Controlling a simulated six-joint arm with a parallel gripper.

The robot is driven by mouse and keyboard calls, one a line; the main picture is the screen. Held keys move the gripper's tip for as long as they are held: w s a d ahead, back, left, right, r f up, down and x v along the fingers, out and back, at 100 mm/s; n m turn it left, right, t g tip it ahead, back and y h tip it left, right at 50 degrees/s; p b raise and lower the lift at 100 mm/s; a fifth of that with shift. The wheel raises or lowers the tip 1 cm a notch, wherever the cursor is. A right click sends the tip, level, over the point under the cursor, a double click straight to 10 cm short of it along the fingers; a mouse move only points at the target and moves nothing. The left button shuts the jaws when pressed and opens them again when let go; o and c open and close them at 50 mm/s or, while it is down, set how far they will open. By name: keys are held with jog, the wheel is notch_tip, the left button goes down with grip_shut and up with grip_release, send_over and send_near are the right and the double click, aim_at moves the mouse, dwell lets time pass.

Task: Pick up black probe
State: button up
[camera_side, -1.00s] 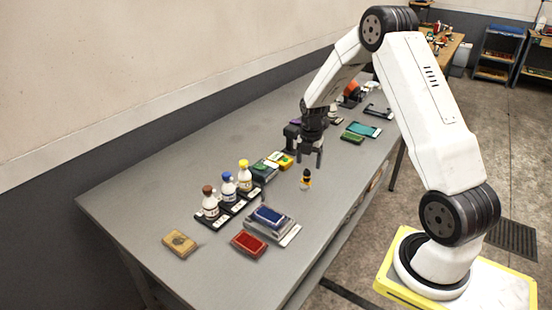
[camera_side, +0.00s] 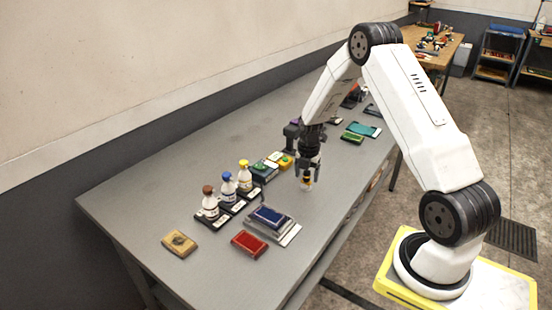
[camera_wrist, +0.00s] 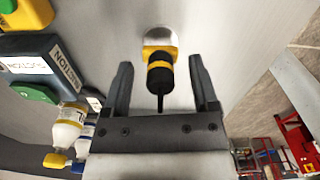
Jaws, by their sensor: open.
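The black probe (camera_wrist: 160,78) has a black body with a yellow band and a thin dark tip. In the wrist view it lies between the two open fingers of my gripper (camera_wrist: 162,85), with a visible gap on each side. A yellow piece and a pale round base show at its far end. In the side view the probe (camera_side: 306,183) stands on the grey table, directly below my gripper (camera_side: 307,172), which partly hides it.
White bottles with brown, blue (camera_side: 228,184) and yellow caps stand in a row at the left. Blue (camera_side: 268,215) and red (camera_side: 249,243) pads lie nearer the front. Green and yellow boxes (camera_side: 279,160) sit close left of the probe. The table (camera_side: 150,195) is clear along its back left.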

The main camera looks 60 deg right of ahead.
dwell(0.3)
grip_shut()
jog(key=shift+r, duration=0.2)
jog(key=shift+r, duration=0.55)
jog(key=s+a+r, duration=0.6)
jog(key=s+r, duration=0.5)
jog(key=s, duration=0.1)
jog(key=shift+s+r, duration=0.3)
dwell(0.5)
